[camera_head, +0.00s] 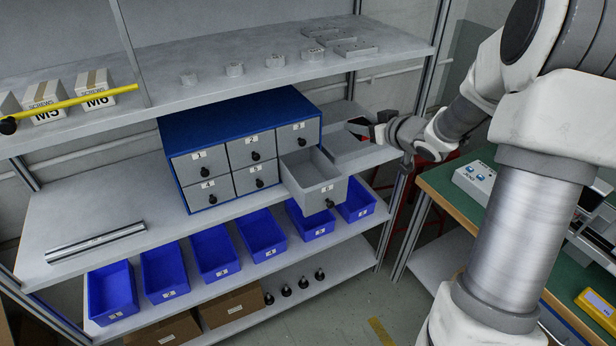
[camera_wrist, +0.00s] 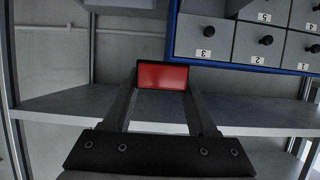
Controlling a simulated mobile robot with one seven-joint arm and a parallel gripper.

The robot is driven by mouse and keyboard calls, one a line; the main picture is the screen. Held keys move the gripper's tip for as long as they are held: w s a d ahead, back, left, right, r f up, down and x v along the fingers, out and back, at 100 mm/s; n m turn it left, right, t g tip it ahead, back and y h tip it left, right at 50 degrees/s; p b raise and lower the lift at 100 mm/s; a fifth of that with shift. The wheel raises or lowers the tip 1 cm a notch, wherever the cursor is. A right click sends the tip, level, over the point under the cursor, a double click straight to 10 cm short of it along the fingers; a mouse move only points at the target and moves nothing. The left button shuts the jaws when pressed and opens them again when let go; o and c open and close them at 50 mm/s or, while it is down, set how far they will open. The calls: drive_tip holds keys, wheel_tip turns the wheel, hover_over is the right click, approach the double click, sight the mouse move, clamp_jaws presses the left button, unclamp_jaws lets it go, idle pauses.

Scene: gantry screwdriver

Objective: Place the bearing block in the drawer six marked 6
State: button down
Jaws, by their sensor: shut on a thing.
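My gripper (camera_head: 360,127) is to the right of the blue cabinet, a little above and right of the open drawer six. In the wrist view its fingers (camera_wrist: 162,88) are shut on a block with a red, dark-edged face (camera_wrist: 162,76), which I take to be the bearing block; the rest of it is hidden. In the head view it is too small to make out clearly. Drawer six (camera_head: 328,193) is pulled out at the lower right of the cabinet, and its visible inside looks empty. The block is outside the drawer.
The blue cabinet (camera_head: 240,107) has its other drawers shut, each with a black knob. Grey parts (camera_head: 340,46) stand on the upper shelf. Blue bins (camera_head: 262,234) line the shelf below. A green-topped workbench (camera_head: 450,190) is at the right. The middle shelf's left has a metal bar (camera_head: 95,241).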

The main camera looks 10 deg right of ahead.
drive_tip(key=a+f+b, duration=0.3)
drive_tip(key=a+f, duration=0.7)
drive_tip(key=shift+w+a+f+b, duration=0.2)
drive_tip(key=shift+w+a+b, duration=0.1)
drive_tip(key=shift+w, duration=0.15)
drive_tip(key=shift+f+b, duration=0.6)
drive_tip(key=shift+b, duration=0.1)
drive_tip(key=shift+c, duration=1)
unclamp_jaws()
